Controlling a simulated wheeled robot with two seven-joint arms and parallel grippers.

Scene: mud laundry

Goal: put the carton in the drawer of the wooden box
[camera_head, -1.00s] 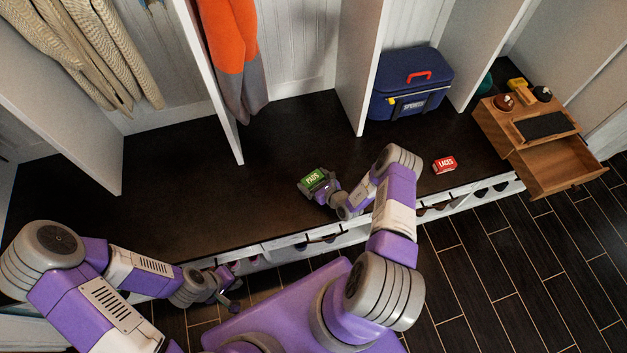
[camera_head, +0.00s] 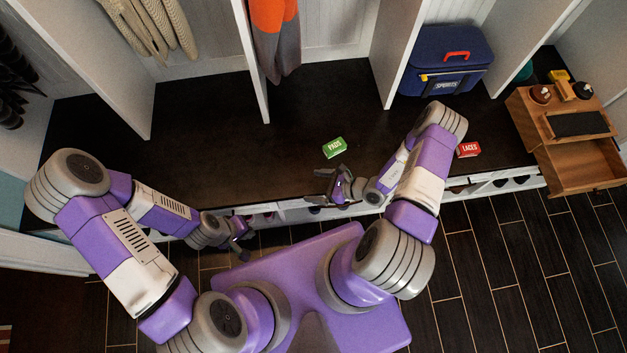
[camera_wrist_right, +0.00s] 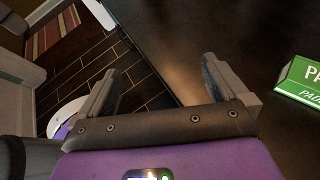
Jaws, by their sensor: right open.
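A green carton marked PADS (camera_head: 335,148) lies on the dark bench; its edge also shows at the right of the right wrist view (camera_wrist_right: 302,80). A red carton marked LACES (camera_head: 468,150) lies further right on the bench. The wooden box (camera_head: 540,118) stands at the bench's right end, its drawer (camera_head: 582,168) pulled out and empty as far as I see. My right gripper (camera_head: 324,186) is open and empty, nearer the bench's front edge than the green carton and apart from it. My left gripper (camera_head: 246,245) hangs by the front edge; its jaw state is unclear.
A blue cooler bag (camera_head: 445,62) with a red handle stands in a cubby behind. White dividers (camera_head: 400,55) separate the cubbies. Small jars (camera_head: 541,94) and a dark tray (camera_head: 580,124) sit on the wooden box. The bench's left part is clear.

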